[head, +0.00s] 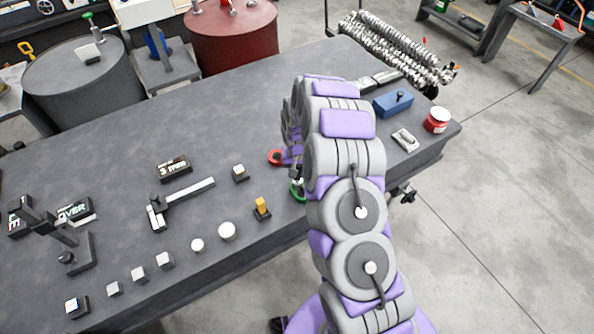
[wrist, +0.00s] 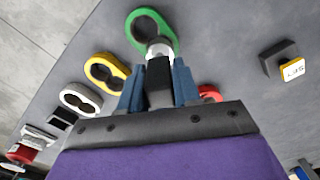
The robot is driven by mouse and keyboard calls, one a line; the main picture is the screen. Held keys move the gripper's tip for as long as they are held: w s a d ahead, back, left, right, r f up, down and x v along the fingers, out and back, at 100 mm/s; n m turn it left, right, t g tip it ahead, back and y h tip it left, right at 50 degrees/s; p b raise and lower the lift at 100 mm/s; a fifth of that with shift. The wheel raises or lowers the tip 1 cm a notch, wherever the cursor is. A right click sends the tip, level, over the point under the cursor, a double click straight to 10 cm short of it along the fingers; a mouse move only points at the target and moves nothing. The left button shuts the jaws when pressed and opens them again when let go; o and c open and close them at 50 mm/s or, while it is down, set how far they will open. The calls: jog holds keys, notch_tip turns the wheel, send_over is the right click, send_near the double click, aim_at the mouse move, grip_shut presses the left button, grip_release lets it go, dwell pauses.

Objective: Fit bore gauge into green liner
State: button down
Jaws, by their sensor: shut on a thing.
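The green liner (wrist: 135,38) is a figure-eight piece with two round bores, lying on the bench at the top of the wrist view. In the head view only part of the green liner (head: 296,194) shows beside my arm. My gripper (wrist: 158,85) has blue fingers shut on the bore gauge, a dark body (wrist: 159,72) with a pale round end (wrist: 159,47). The pale end overlaps the liner's nearer bore in the picture; I cannot tell whether it is inside or above it.
A yellow liner (wrist: 97,67) and a white liner (wrist: 68,98) lie left of the green one. A red liner (wrist: 208,92) is partly hidden behind my gripper. A labelled block (wrist: 283,59) stands to the right. The dark bench (head: 110,200) holds several small tools and blocks.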

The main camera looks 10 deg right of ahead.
jog(key=shift+f, duration=1.6)
jog(key=c, duration=0.7)
grip_release()
notch_tip(320, 180, up, 17)
jog(key=shift+w+r+p, duration=0.1)
jog(key=shift+r+p, duration=0.05)
jog(key=shift+p, duration=0.8)
